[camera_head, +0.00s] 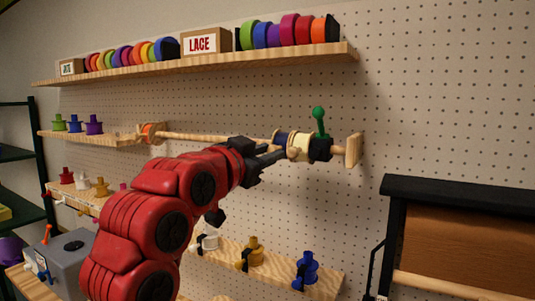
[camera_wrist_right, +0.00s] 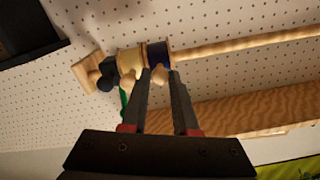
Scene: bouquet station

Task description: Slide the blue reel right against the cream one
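The blue reel (camera_head: 281,138) hangs on a wooden rod along the pegboard, just left of the cream reel (camera_head: 300,147). In the right wrist view the blue reel (camera_wrist_right: 158,54) is beside the cream reel (camera_wrist_right: 130,61), with little or no visible gap. My right gripper (camera_head: 279,152) is at the blue reel, partly covering its lower side. In the wrist view the right gripper's fingertips (camera_wrist_right: 159,72) are apart, one at each side of the blue reel's lower edge. Whether they press on it is unclear. My left gripper is not in view.
A green knob (camera_head: 319,114) rises there. The rod (camera_head: 215,137) is bare leftward to an orange reel (camera_head: 148,131). A ribbon shelf (camera_head: 220,66) runs above.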

